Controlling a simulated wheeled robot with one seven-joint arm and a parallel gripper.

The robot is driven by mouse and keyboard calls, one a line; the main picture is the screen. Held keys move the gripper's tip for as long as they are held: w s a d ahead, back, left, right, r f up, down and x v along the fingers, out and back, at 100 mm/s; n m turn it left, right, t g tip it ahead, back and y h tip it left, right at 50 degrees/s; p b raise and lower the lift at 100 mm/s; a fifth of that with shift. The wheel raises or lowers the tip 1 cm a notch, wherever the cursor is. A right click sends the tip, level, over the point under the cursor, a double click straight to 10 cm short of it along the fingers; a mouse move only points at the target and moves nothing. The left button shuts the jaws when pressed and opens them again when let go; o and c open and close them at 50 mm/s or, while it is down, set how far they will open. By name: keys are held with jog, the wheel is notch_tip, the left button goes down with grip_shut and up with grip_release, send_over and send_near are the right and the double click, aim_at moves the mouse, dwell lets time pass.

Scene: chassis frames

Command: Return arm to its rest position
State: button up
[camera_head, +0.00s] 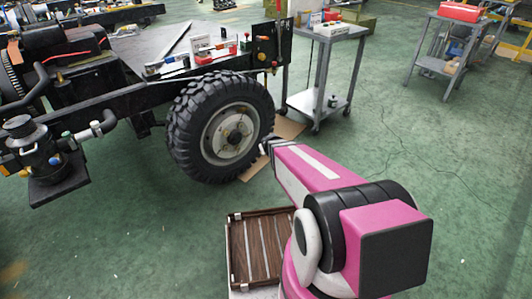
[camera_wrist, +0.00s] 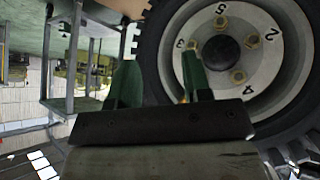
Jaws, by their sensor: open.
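My pink arm (camera_head: 320,172) reaches forward from the lower right in the head view. Its end, my gripper (camera_head: 266,145), is beside the right edge of the truck wheel (camera_head: 223,130). In the wrist view my gripper (camera_wrist: 158,78) has two green fingers, spread wide apart with nothing between them. The wheel's pale hub (camera_wrist: 265,75) fills the right of that view, with several brass nuts and painted numbers. The right finger overlaps the hub in the picture, close to one nut (camera_wrist: 193,44); I cannot tell whether they touch.
A brown slatted tray (camera_head: 233,250) lies left of my arm's base. The black chassis (camera_head: 120,100) extends left, with small items on top. A grey cart (camera_head: 318,104) stands behind my gripper. Another workbench (camera_head: 430,65) is farther right. Green floor at the right is clear.

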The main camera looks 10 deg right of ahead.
jog(key=shift+s+a+r, duration=0.1)
jog(key=shift+s+r, duration=0.15)
jog(key=shift+s, duration=0.45)
jog(key=s+r+m+g, duration=0.1)
jog(key=s+r+g, duration=0.3)
jog(key=s, duration=0.5)
jog(key=s+d+r+m+g, duration=0.1)
jog(key=s+r+g, duration=0.3)
jog(key=s, duration=0.5)
jog(key=shift+d+r+m+y, duration=0.25)
jog(key=shift+r+m+y, duration=0.15)
jog(key=shift+r+m, duration=0.3)
